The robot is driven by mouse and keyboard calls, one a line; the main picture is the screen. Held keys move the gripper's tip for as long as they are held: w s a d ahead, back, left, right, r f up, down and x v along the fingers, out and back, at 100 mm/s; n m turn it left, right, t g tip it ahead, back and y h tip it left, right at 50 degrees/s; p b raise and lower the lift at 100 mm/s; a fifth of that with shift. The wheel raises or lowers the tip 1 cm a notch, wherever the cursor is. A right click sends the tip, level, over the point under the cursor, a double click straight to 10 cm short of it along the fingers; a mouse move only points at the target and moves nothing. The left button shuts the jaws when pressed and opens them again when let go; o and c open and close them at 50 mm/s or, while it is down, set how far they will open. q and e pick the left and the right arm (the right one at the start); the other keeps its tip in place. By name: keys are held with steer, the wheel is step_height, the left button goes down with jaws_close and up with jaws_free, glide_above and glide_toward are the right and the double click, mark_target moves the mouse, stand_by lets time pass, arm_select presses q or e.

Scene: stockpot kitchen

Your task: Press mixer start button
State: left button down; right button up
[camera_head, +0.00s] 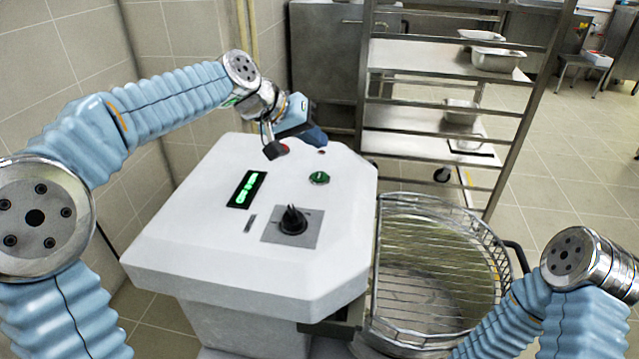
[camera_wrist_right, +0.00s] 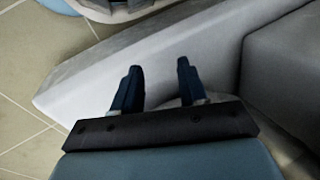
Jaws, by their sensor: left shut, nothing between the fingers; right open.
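The mixer (camera_head: 190,225) has a white top panel. On it are a round green button (camera_head: 319,178), a lit green display (camera_head: 247,189) and a black rotary knob (camera_head: 293,220) on a grey plate. My right gripper (camera_wrist_right: 158,75) is open and empty in the right wrist view, near a pale grey surface. In the head view its fingers do not show.
A round wire guard (camera_head: 440,265) stands right of the panel, around the bowl. A metal rack (camera_head: 455,60) with pans (camera_head: 498,60) stands behind. A tiled wall (camera_head: 85,45) is close on the left. Open tiled floor (camera_head: 560,180) lies to the right.

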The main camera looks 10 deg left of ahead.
mark_target(315, 176)
arm_select(q)
steer(key=shift+f+b, duration=1.7)
steer(key=shift+f, duration=0.9)
arm_select(e)
steer(key=shift+w+d+f, duration=0.1)
steer(key=shift+d+f, duration=0.15)
steer(key=shift+f, duration=0.45)
steer(key=shift+w+d+f, duration=0.1)
steer(key=shift+d+f, duration=0.1)
steer(key=shift+f, duration=0.5)
steer(key=shift+w+d+f, duration=0.1)
steer(key=shift+d+f, duration=0.15)
steer(key=shift+f, duration=0.45)
arm_select(q)
steer(key=shift+f+b, duration=0.3)
steer(key=shift+f, duration=0.1)
arm_select(e)
steer(key=shift+f, duration=0.35)
